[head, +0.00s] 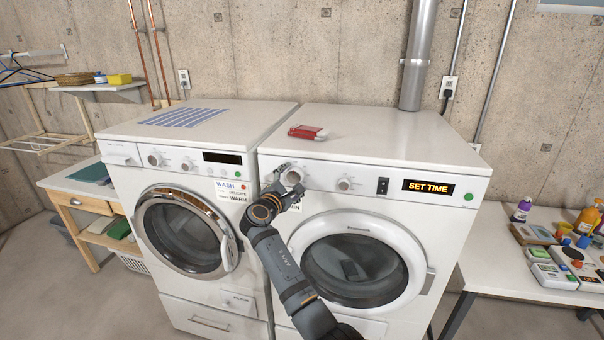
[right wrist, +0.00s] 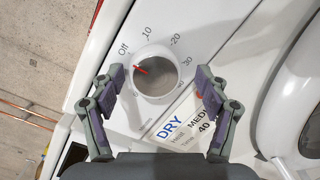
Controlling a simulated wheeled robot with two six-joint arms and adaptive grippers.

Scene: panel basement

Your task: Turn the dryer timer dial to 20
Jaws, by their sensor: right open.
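The dryer timer dial (right wrist: 157,77) is a round pale knob with a red pointer mark. The mark points up-left, near the "Off" label; 10, 20 and 30 follow clockwise. My right gripper (right wrist: 160,88) is open, with one finger on each side of the dial and visible gaps between fingers and knob. In the head view my right gripper (head: 283,182) is at the dryer's left knob (head: 294,175), partly covering it. The dryer's display (head: 428,187) reads "SET TIME". My left gripper is not in view.
A second knob (head: 345,184) and a dark switch (head: 382,185) sit to the right on the dryer panel. The washer (head: 180,205) stands close on the left; a table (head: 490,250) with bottles stands on the right.

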